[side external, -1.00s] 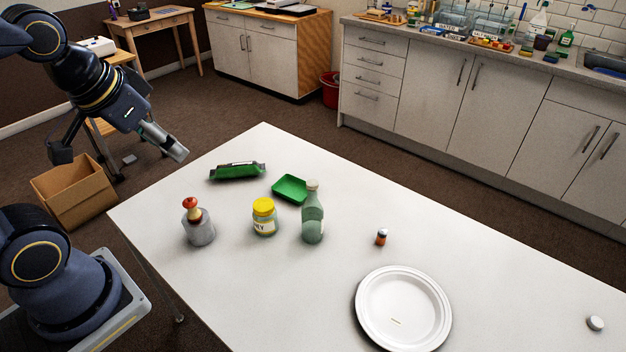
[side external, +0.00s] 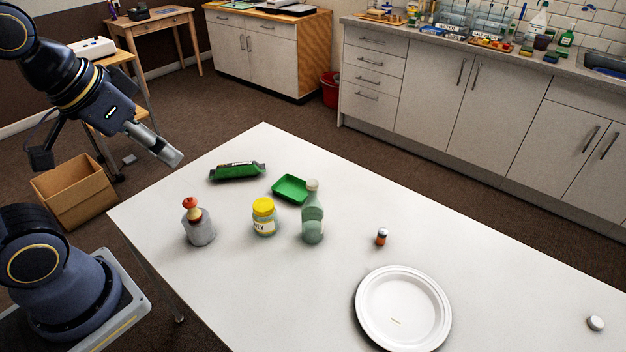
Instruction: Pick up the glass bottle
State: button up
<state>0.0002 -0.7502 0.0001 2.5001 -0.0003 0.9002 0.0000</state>
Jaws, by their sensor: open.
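The glass bottle (side external: 313,219) is pale green and see-through, with a light cap. It stands upright on the white table (side external: 260,300), near the middle of the view. My gripper (side external: 176,160) is at the upper left, above the table's left edge and well apart from the bottle. It is open and no object shows in it. Its fingers point down and to the right, and the gap between them is hard to see at this angle.
Left of the bottle stand a yellow-lidded jar (side external: 264,218) and a grey container with a red top (side external: 198,223). Behind are a green tray (side external: 290,188) and a green packet (side external: 237,171). A small orange-and-dark item (side external: 381,237), a white plate (side external: 404,310) and a white disc (side external: 595,323) lie to the right.

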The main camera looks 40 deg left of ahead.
jog(key=shift+c, duration=0.7)
jog(key=t, duration=0.1)
send_over(308, 186)
jog(key=s, duration=0.7)
notch_tip(308, 186, down, 12)
jog(key=x, duration=1.6)
jog(key=shift+f, duration=0.4)
jog(key=shift+s, duration=0.1)
jog(key=shift+c, duration=0.4)
